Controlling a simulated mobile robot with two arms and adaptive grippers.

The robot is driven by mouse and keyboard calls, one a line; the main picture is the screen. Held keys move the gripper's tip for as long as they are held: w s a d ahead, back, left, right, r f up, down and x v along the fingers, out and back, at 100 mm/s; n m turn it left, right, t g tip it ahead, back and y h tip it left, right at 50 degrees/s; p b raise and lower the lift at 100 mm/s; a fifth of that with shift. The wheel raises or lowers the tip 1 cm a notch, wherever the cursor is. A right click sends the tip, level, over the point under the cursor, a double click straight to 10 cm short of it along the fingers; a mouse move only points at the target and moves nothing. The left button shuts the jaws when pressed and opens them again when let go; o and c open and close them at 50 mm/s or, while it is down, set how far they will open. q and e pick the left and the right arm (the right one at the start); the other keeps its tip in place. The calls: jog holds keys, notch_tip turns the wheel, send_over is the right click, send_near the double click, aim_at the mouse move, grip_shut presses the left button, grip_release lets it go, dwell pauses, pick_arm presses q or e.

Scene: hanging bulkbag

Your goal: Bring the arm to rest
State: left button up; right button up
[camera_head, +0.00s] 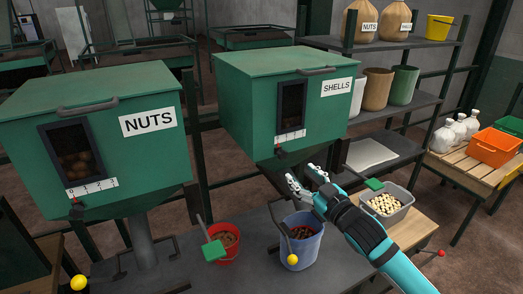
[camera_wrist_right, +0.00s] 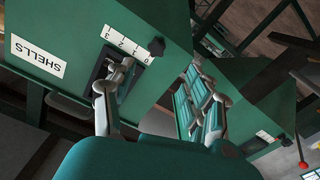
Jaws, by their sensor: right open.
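My right arm (camera_head: 385,255), teal with a black band, reaches in from the lower right. My right gripper (camera_head: 304,175) is open and empty, above the blue bucket (camera_head: 304,246) and just below the green SHELLS hopper (camera_head: 245,120). In the right wrist view the jaws are spread near the hopper's numbered scale (camera_wrist_right: 127,42) and dark knob (camera_wrist_right: 157,47); I cannot tell whether a finger touches the hopper. My left gripper is not in view.
The green NUTS hopper (camera_head: 125,165) stands at left. A red bucket (camera_head: 222,243), a grey bin (camera_head: 391,215) of pale pieces and a green scoop (camera_head: 374,184) are near the gripper. Shelves (camera_head: 420,100) stand behind; an orange crate (camera_head: 494,148) sits on a pallet table at right.

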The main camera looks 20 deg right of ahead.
jog(key=s+a+f+m+g+h, duration=0.1)
jog(key=s+a+f+g, duration=0.2)
jog(key=s+f, duration=0.35)
jog(key=s+a+f+m+g, duration=0.1)
jog(key=s+a+f+g, duration=0.3)
jog(key=f, duration=0.5)
jog(key=s+a+f+g, duration=0.3)
jog(key=s+f+g, duration=0.15)
jog(key=s, duration=0.55)
jog(key=s+a+f+g, duration=0.3)
jog(key=s+a+f, duration=0.15)
jog(key=s, duration=0.65)
notch_tip(320, 180, down, 27)
jog(key=g+b, duration=0.1)
jog(key=b, duration=0.2)
jog(key=s+d+f, duration=0.2)
jog(key=s+f, duration=0.7)
jog(key=s+d+f+g+b, duration=0.1)
jog(key=s+d+f, duration=0.1)
jog(key=s+f, duration=0.6)
jog(key=shift+s+f+h+b, duration=0.3)
jog(key=shift+s+f, duration=0.05)
jog(key=shift+f, duration=0.6)
